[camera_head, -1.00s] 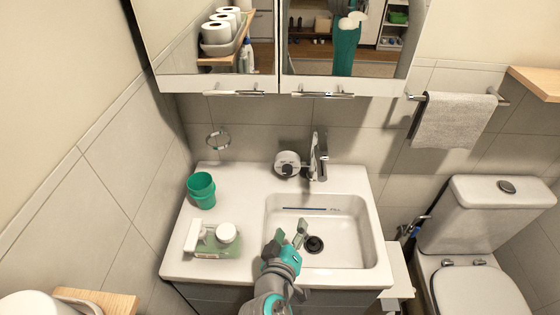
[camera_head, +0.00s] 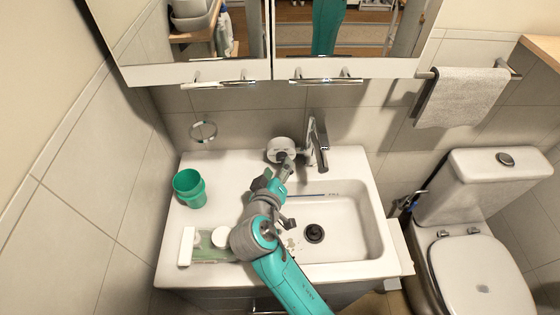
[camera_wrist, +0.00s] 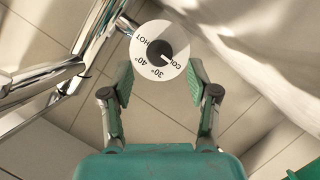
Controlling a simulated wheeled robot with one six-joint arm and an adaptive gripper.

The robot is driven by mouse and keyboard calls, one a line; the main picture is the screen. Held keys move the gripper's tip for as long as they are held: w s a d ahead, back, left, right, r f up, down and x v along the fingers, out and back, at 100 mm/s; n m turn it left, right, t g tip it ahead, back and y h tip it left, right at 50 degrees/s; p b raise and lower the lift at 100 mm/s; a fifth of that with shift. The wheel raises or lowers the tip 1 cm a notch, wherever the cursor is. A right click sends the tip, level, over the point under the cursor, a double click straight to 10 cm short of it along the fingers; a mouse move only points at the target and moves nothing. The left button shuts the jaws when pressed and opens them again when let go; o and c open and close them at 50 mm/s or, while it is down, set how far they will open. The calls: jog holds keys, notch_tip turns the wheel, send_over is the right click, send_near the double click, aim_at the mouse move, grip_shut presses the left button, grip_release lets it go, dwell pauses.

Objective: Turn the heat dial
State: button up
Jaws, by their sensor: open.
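The heat dial (camera_head: 280,147) is a round white disc on the wall behind the sink, left of the chrome tap. In the wrist view, the dial (camera_wrist: 160,30) shows COLD, 30°, 40° and HOT around a dark centre knob (camera_wrist: 153,49). A pale pointer mark on the knob points toward COLD. My gripper (camera_head: 278,173) reaches over the sink top just in front of the dial. In the wrist view, my gripper (camera_wrist: 160,78) is open and empty, with one green-padded finger on each side of the dial's lower part. Whether either finger touches it, I cannot tell.
The chrome tap (camera_head: 318,145) stands close on the right of the dial. The basin (camera_head: 345,235) lies to the right. Mirror cabinets (camera_head: 180,50) hang above.

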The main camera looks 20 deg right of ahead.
aim_at(281, 161)
jog(key=shift+x, duration=1.8)
grip_shut()
